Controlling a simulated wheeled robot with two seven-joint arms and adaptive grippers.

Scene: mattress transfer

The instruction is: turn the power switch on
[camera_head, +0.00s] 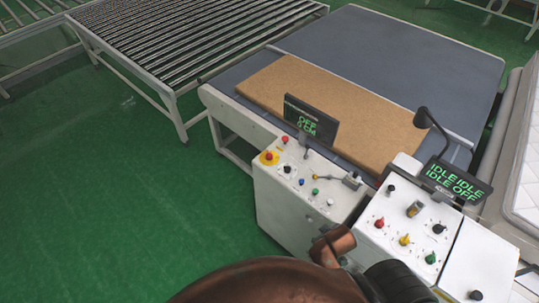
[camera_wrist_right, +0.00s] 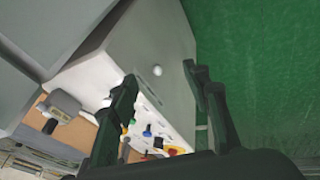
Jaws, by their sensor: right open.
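The left control panel (camera_head: 318,178) has a red button on a yellow base (camera_head: 269,157), small coloured knobs and a display (camera_head: 310,121) reading OFF. The right control panel (camera_head: 398,217) has several knobs and a display (camera_head: 455,182) reading IDLE and OFF. I cannot tell which control is the power switch. My left gripper is out of view.
A brown board (camera_head: 330,100) lies on the grey conveyor bed (camera_head: 400,50) behind the panels. A roller conveyor (camera_head: 180,40) stands at the upper left. A white mattress (camera_head: 525,160) is at the right edge. Green floor (camera_head: 110,200) is clear at the left.

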